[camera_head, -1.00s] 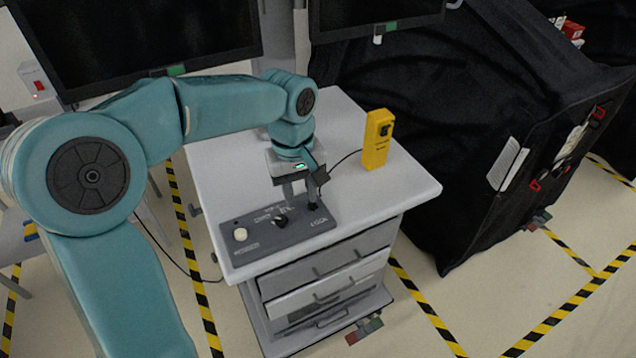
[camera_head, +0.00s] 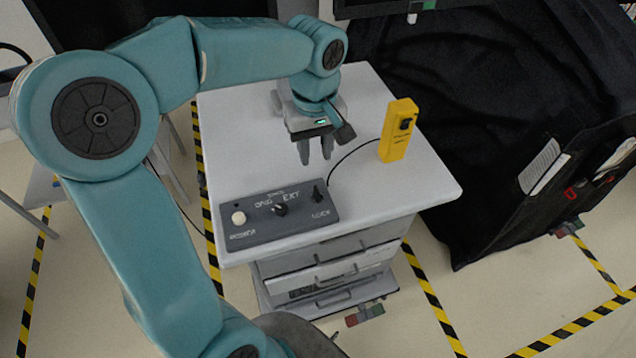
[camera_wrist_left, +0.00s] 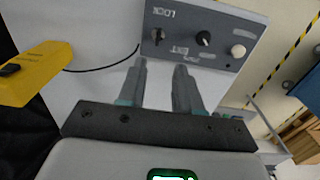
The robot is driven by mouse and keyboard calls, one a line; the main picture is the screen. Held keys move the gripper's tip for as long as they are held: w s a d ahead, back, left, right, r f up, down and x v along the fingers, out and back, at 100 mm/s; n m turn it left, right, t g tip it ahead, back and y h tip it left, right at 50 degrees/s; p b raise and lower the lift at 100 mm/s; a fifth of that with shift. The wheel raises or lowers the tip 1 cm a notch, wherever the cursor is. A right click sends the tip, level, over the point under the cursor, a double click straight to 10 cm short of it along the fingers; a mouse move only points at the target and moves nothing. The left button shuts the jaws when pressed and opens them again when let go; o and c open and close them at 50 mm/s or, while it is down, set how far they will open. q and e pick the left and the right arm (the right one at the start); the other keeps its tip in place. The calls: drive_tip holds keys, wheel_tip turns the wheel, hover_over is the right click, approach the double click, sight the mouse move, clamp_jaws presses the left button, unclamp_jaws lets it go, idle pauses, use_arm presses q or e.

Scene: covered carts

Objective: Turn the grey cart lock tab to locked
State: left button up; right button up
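The grey cart (camera_head: 235,120) has a dark grey control panel (camera_head: 275,232) on its top's near edge. A small dark lock tab (camera_head: 318,191) stands at the panel's right end above the word LOCK; its exact angle is hard to tell. It also shows in the left wrist view (camera_wrist_left: 158,36), beyond the fingertips. My left gripper (camera_head: 316,150) is open and empty over the cart top, behind the panel and apart from the tab. In the left wrist view its two fingers (camera_wrist_left: 160,68) are spread with nothing between them. My right gripper is not in view.
The panel also has a dark knob (camera_head: 280,209) and a white button (camera_head: 239,218). A yellow box (camera_head: 398,130) with a cable stands at the cart's right. A black covered cart (camera_head: 470,170) is farther right. The cart top between panel and yellow box is mostly clear.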

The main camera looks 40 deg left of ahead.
sight(317, 190)
use_arm(q)
wheel_tip(317, 190, down, 11)
drive_tip(key=shift+p, duration=0.4)
drive_tip(key=shift+d+f, duration=0.1)
drive_tip(key=shift+f, duration=0.25)
drive_tip(key=shift+w+f, duration=0.4)
drive_tip(key=shift+f, duration=0.1)
drive_tip(key=shift+s+r, duration=0.1)
drive_tip(key=shift+s, duration=0.15)
drive_tip(key=shift+s+r, duration=0.1)
drive_tip(key=c, duration=0.4)
clamp_jaws()
